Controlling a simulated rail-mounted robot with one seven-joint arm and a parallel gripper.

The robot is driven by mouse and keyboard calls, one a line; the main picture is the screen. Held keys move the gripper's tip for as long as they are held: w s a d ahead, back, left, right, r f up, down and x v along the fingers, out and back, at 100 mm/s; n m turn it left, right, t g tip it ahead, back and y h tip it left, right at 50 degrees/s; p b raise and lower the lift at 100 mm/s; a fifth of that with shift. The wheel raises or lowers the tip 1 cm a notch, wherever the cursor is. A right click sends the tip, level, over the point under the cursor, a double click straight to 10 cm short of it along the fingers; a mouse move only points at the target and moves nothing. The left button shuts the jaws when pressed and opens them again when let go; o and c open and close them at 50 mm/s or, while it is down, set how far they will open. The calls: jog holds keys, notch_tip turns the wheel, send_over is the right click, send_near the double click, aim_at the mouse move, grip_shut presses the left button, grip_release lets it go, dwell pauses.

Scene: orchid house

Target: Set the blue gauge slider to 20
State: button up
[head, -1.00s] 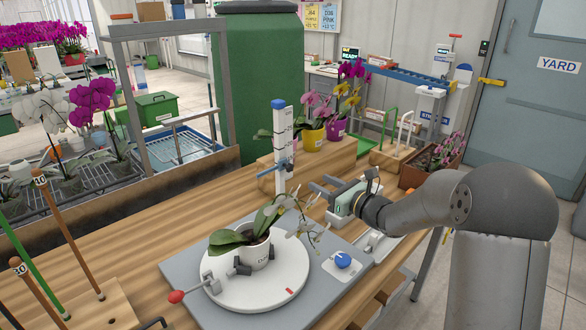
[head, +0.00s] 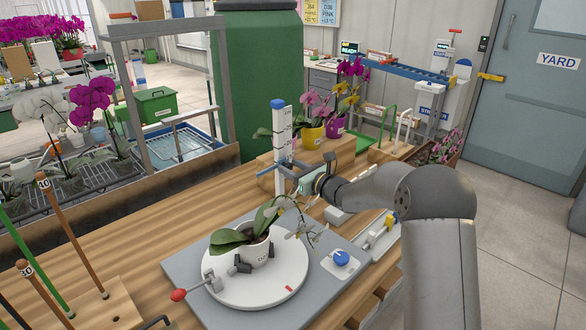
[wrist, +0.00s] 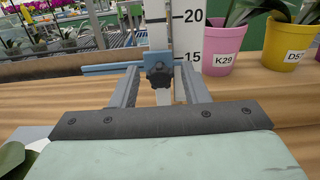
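The gauge is an upright white post (head: 281,135) with a blue cap, behind the turntable. Its blue slider (head: 266,171) has a bar sticking out to the left, low on the scale. In the wrist view the blue slider (wrist: 112,68) sits close to the 15 mark, well below 20, with a dark knob (wrist: 158,76) facing me. My gripper (head: 289,178) is at the slider. In the wrist view its two fingers (wrist: 158,80) stand apart on either side of the knob, with visible gaps. The slider's exact reading is hard to tell.
A potted white orchid (head: 254,247) stands on the white turntable (head: 225,285), its flower stem close below my arm. Pink pot K29 (wrist: 222,48) and a yellow pot (wrist: 284,42) stand right of the gauge.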

grip_shut()
notch_tip(320, 180, up, 5)
jog(key=shift+r, duration=0.1)
jog(key=shift+o, duration=0.5)
grip_release()
jog(key=shift+d, duration=0.15)
jog(key=b+v, duration=0.2)
jog(key=v, duration=1.5)
jog(key=shift+b, duration=0.4)
jog(key=shift+s, duration=0.2)
